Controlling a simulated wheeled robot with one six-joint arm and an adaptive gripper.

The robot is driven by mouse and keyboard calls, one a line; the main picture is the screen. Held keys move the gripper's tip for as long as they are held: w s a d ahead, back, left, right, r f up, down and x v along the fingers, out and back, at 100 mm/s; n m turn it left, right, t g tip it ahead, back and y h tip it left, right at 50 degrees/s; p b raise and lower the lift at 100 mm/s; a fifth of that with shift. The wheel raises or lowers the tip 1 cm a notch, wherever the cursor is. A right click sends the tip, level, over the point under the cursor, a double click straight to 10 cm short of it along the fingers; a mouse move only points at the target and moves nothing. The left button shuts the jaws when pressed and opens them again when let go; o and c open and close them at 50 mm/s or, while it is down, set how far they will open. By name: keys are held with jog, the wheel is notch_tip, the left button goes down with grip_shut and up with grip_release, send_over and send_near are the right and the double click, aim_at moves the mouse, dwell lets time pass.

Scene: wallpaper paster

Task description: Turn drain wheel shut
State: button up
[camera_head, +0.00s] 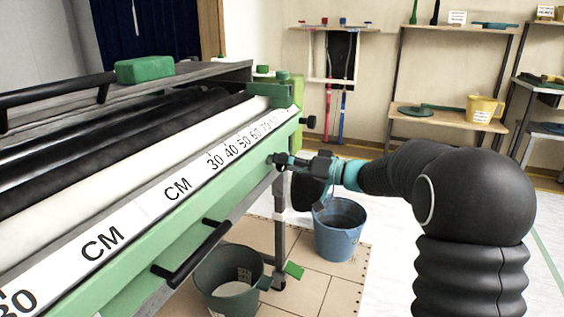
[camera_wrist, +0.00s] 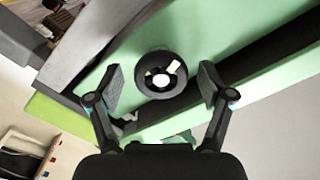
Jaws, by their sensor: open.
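The drain wheel (camera_wrist: 161,76) is a round black knob with a pale centre mark on the machine's green panel. In the wrist view it sits between the two fingers of my gripper (camera_wrist: 161,88), a little beyond them. The fingers are spread, with a gap on each side of the wheel. In the head view my gripper (camera_head: 285,160) reaches in from the right to the green front panel. There the wheel is mostly hidden by the gripper, and I cannot tell whether they touch.
The green pasting machine (camera_head: 245,146) has a centimetre scale and a black handle (camera_head: 191,254) below it. A blue bucket (camera_head: 340,230) and a dark green bucket (camera_head: 231,279) stand underneath. Another black knob (camera_head: 311,122) juts from the machine's end. Shelves stand behind.

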jog(key=shift+w+a, duration=0.1)
jog(key=shift+a, duration=0.25)
jog(key=shift+c, duration=0.2)
jog(key=c, duration=1.1)
